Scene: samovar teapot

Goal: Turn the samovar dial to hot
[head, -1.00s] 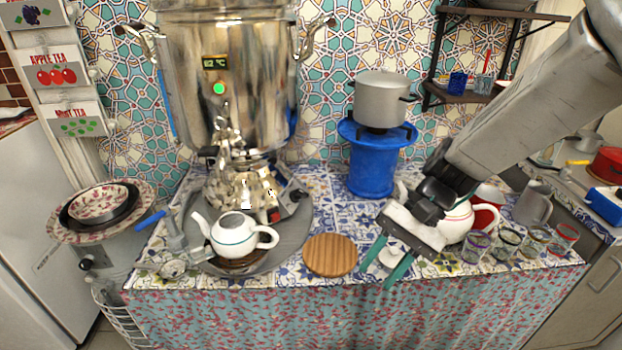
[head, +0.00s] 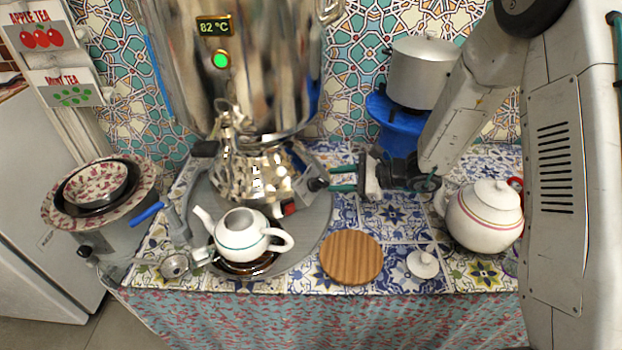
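The silver samovar (head: 240,85) stands at the back left on a round grey tray (head: 318,232). Its display (head: 214,26) reads 82 °C, with a green light (head: 221,61) below. A dark dial (head: 317,184) sticks out at the right of the samovar's base, beside a red switch (head: 289,208). My gripper (head: 332,179) points left at the dial. Its two green fingers are apart, and their tips are at or just short of the dial. I cannot tell whether they touch it. The dial's markings are too small to read.
A white teapot (head: 242,236) stands in front of the samovar. A round wooden board (head: 351,257), a small white lid (head: 422,264) and another white teapot (head: 484,216) are to the right. A pot (head: 421,72) sits on a blue stand (head: 393,117) behind my arm.

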